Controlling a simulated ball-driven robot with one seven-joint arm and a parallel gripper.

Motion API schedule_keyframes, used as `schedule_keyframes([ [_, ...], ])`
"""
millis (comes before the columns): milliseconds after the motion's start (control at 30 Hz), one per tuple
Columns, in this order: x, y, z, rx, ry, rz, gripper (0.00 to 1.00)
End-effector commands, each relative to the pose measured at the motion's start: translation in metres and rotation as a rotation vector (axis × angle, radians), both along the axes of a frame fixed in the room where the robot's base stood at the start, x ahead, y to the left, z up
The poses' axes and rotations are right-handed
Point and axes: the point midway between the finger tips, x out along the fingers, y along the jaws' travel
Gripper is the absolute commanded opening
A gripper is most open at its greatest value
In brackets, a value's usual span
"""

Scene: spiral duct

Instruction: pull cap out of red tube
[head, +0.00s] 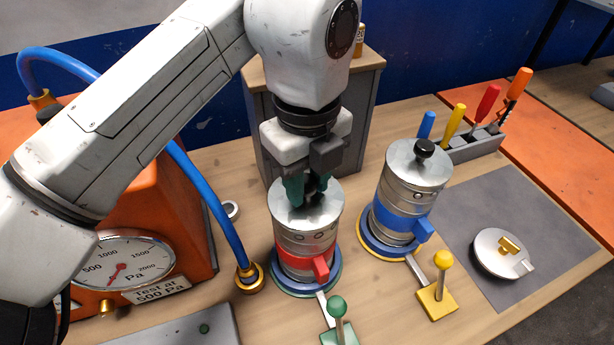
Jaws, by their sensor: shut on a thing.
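The red tube (297,263) is a silver metal duct piece with a red band and red latch, standing upright on a round blue-and-green base. A silver cap (324,212) covers its top. My gripper (306,192) points down over the cap, with its teal fingers shut on the cap's knob. The fingers hide most of the knob. I see no clear gap between cap and tube, but cannot tell how deep the cap sits.
A similar tube with a blue band (398,215) and black-knobbed cap stands close at right. Green (337,307) and yellow (443,260) levers stand in front. An orange gauge box (172,215) with a blue hose is at left. A grey mat (535,225) holds a loose disc (497,257).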

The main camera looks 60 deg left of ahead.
Motion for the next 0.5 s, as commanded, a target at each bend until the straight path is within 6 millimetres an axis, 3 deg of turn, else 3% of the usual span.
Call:
schedule_keyframes([
  [500, 0.000, 0.000, 0.019, 0.001, -0.001, 0.000, 0.00],
])
